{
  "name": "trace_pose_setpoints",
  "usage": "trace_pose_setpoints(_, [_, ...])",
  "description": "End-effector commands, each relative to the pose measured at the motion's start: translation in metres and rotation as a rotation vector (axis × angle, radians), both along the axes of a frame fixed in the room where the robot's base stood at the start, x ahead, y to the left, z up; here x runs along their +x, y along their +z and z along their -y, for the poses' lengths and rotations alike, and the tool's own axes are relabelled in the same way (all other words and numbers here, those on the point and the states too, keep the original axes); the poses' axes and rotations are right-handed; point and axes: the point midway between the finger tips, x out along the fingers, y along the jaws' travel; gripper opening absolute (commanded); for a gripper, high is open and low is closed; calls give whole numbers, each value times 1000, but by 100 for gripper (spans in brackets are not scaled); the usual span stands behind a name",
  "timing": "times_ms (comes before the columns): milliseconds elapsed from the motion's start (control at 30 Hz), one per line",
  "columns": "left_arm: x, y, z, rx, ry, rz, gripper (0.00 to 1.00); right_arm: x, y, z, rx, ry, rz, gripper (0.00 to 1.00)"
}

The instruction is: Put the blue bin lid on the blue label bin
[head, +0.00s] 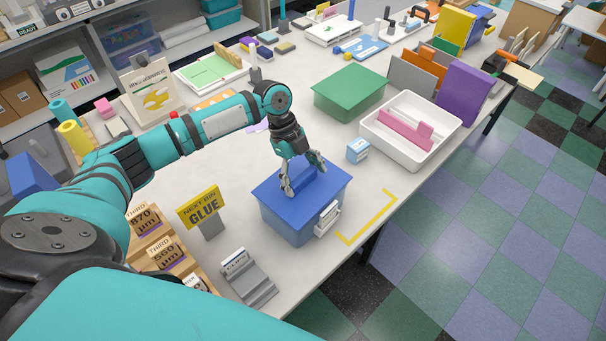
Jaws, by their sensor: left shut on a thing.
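The blue bin lid (271,192) is a darker blue slab lying over the top of the blue label bin (279,228). Its edges look roughly lined up with the bin's rim; I cannot tell whether it is fully seated. The bin stands upright on the table, with a white label holder on its front right side. My left gripper (304,181) comes down from above and is shut on the lid near its middle; the fingers hide the gripped part. My right gripper is not in view.
A yellow corner mark (366,231) lies right of the bin, near the table edge. A small light-blue box (357,151), a green-lidded box (349,92) and a white tray (376,151) stand behind.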

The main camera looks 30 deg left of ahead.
Motion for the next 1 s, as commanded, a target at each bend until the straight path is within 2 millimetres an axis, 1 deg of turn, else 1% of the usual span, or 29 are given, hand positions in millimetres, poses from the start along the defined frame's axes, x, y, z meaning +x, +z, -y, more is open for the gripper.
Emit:
trace_pose_setpoints(633, [0, -1, 0, 0, 1, 0, 53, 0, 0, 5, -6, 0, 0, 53])
trace_pose_setpoints(1000, [0, -6, 0, -1, 1, -1, 53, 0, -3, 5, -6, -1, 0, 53])
